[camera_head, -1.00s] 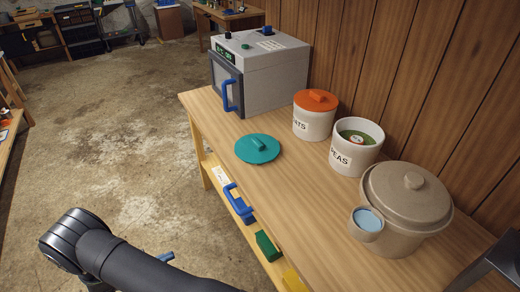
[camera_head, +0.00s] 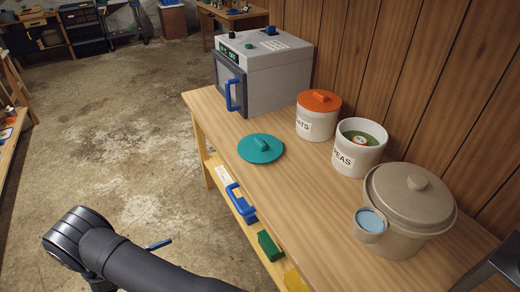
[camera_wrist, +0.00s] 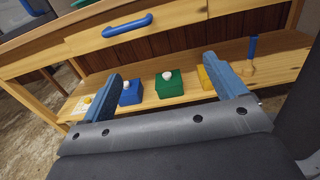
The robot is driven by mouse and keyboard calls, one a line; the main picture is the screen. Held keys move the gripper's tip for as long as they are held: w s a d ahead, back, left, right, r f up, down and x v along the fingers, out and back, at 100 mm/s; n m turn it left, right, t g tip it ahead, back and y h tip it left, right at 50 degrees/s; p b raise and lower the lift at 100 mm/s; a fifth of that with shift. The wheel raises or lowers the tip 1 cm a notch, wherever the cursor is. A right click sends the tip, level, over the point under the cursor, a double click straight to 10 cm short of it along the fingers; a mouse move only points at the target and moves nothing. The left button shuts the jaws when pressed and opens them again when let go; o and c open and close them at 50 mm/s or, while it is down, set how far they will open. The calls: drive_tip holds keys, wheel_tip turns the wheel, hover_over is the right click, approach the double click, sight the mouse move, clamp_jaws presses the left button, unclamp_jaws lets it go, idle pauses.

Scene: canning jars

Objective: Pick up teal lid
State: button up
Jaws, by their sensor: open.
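The teal lid (camera_head: 261,149) lies flat, knob up, on the wooden table near its left edge, in front of the grey oven-like box. It stands apart from the jars. My gripper is low at the left of the table in the head view, mostly hidden behind my arm, with one blue finger (camera_head: 159,244) showing. In the wrist view my gripper (camera_wrist: 164,66) has its two blue fingers wide apart with nothing held between them. It faces the table's front and lower shelf, below the tabletop.
An orange-lidded jar (camera_head: 318,123), an open PEAS jar (camera_head: 347,166) and a tan lidded pot (camera_head: 410,205) stand along the wall. The grey box (camera_head: 275,72) stands behind the lid. Blue (camera_wrist: 131,93) and green (camera_wrist: 169,86) blocks sit on the lower shelf (camera_wrist: 265,72).

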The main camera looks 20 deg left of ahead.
drive_tip(key=w+r+g+y, duration=0.1)
drive_tip(key=w+r+g, duration=0.3)
drive_tip(key=w, duration=0.5)
drive_tip(key=w+d+r+m+g+y, duration=0.1)
drive_tip(key=w+r+g+y, duration=0.15)
drive_tip(key=w+r, duration=0.4)
drive_tip(key=w+r+g+y, duration=0.1)
drive_tip(key=w+r+g, duration=0.25)
drive_tip(key=w, duration=0.75)
drive_tip(key=w+d+r+n+y, duration=0.1)
drive_tip(key=w+d+r+y, duration=0.2)
drive_tip(key=w+d+r, duration=0.45)
drive_tip(key=w+d+r+y, duration=0.2)
drive_tip(key=w+d+r, duration=0.2)
drive_tip(key=w+r, duration=0.6)
approach(260, 141)
wheel_tip(260, 141, down, 2)
drive_tip(key=shift+d+x, duration=0.15)
drive_tip(key=shift+x, duration=1.5)
drive_tip(key=shift+d+x, duration=0.15)
drive_tip(key=shift+x, duration=1.55)
drive_tip(key=shift+r, duration=0.15)
drive_tip(key=c, duration=1.4)
